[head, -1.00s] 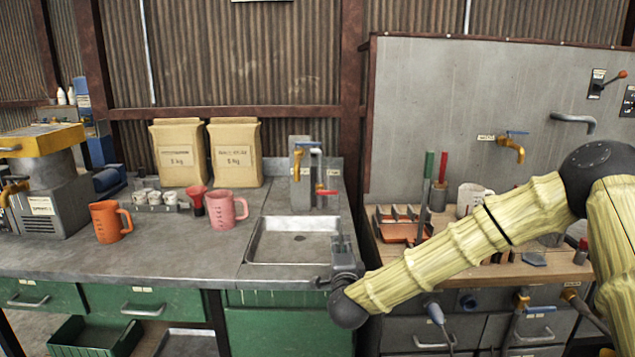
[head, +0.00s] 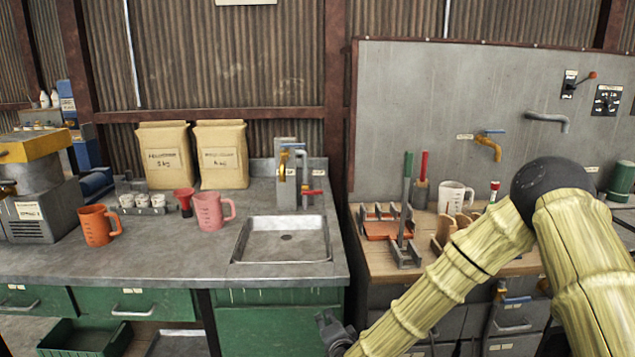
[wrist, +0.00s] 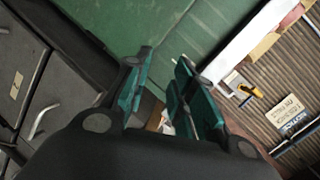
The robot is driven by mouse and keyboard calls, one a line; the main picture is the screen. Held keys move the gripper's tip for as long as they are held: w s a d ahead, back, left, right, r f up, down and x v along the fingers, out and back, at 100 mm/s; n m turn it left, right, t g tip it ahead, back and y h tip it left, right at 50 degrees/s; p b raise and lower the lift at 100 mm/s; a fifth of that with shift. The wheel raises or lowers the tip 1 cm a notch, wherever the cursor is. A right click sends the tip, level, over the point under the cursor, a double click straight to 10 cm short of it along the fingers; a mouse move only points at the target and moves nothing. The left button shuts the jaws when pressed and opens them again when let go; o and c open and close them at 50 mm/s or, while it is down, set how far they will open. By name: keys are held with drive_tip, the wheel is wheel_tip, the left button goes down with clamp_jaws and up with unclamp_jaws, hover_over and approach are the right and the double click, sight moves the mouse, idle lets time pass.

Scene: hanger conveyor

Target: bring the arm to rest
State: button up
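My arm, with pale yellow bamboo-like links, reaches from the right side of the head view down to the lower middle. My gripper (head: 326,322) is low, in front of the green cabinet (head: 265,327) below the sink counter, partly cut off by the bottom edge. In the wrist view my gripper (wrist: 162,85) shows two dark fingers with teal pads, apart, with no object held between them.
The counter (head: 150,262) carries a sink (head: 285,257), an orange jug (head: 97,226), a pink jug (head: 211,211) and two paper sacks (head: 221,155). A wooden bench (head: 375,270) with a rack and a white jug (head: 455,198) stands right, beneath my arm.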

drive_tip(key=s+d+f+n+g+p, duration=0.1)
drive_tip(key=s+d+f+n+g, duration=0.25)
drive_tip(key=s+f, duration=0.65)
drive_tip(key=s+d+f+n+g+p, duration=0.1)
drive_tip(key=s+d+f+n+g, duration=0.25)
drive_tip(key=s+f, duration=0.7)
drive_tip(key=s+d+n+g+h+p, duration=0.1)
drive_tip(key=s+d, duration=0.5)
drive_tip(key=s, duration=0.7)
drive_tip(key=s+d+n+g+h+p, duration=0.1)
drive_tip(key=s+d+g, duration=0.4)
drive_tip(key=s, duration=0.8)
drive_tip(key=shift+d+f+n+g+h, duration=0.35)
drive_tip(key=shift+d+n+h, duration=0.15)
drive_tip(key=shift+d+n, duration=0.5)
drive_tip(key=shift+a, duration=0.1)
